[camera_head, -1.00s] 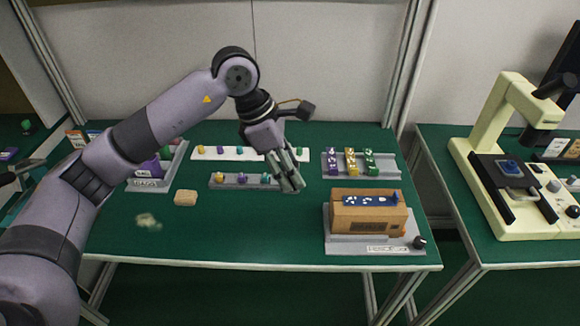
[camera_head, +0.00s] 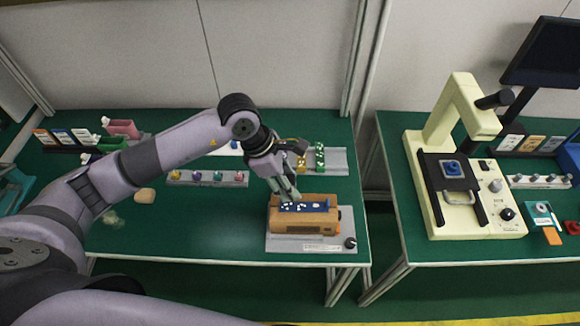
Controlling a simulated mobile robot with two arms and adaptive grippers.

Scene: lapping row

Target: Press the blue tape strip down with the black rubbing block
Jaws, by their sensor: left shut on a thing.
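The blue tape strip (camera_head: 304,207), with white marks on it, lies along the top of a brown carton (camera_head: 300,226). The carton sits on a grey fixture plate (camera_head: 283,245) with a black knob at its right. My left gripper (camera_head: 287,193) points down at the left part of the strip, over the carton's back edge. It is shut on what I take to be the black rubbing block, which is mostly hidden by the fingers. I cannot tell whether it touches the strip. My right gripper is not in view.
A grey rack of coloured pieces (camera_head: 205,179) stands left of the carton, and another holder (camera_head: 337,161) stands behind it. A tan block (camera_head: 145,196) lies at the left. A cream machine (camera_head: 459,170) stands on the right table. The green table front left of the fixture is clear.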

